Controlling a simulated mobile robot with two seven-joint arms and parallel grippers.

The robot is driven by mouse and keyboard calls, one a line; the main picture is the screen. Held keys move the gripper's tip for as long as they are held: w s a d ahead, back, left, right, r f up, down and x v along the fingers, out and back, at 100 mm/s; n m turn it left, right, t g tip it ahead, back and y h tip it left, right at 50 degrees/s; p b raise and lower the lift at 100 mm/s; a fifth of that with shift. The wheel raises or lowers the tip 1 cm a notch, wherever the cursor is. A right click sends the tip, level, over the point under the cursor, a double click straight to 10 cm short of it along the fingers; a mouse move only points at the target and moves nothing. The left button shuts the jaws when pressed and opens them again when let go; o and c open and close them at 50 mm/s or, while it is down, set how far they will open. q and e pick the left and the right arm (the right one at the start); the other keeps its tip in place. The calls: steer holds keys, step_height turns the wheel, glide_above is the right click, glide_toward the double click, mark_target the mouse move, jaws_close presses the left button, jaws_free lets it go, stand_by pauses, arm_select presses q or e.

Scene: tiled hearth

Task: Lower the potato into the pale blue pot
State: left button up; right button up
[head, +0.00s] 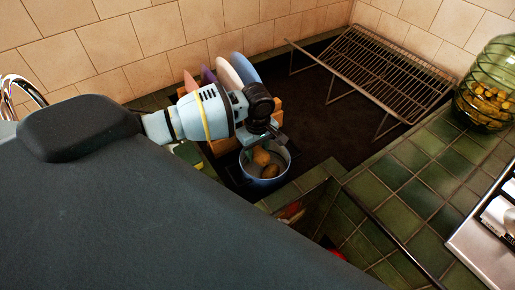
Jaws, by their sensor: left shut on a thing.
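The pale blue pot (264,182) stands on the dark hearth floor near the middle of the head view. My left gripper (262,143) is above the pot's far rim, pointing down, and is shut on a potato (261,157). The held potato shows just under the fingers, over the pot's mouth. A second brownish potato-like thing (270,171) lies inside the pot. Whether the held potato touches it or the pot cannot be told. The fingertips are partly hidden by the wrist. My right gripper is not in view.
Plates in a wooden rack (221,146) stand close behind my left gripper. A wire rack (378,70) stands at the back right. A green glass jar (487,88) is on the green tiles at the right. The dark floor beyond the pot is clear.

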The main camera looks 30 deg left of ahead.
mark_target(258, 149)
arm_select(q)
steer(key=shift+f, duration=0.7)
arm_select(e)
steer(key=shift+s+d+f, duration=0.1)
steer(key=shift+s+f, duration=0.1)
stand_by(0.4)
arm_select(q)
steer(key=o, duration=1.1)
step_height(258, 149, up, 7)
steer(key=shift+f+p, duration=0.15)
steer(key=shift+p, duration=0.3)
steer(key=shift+r, duration=0.6)
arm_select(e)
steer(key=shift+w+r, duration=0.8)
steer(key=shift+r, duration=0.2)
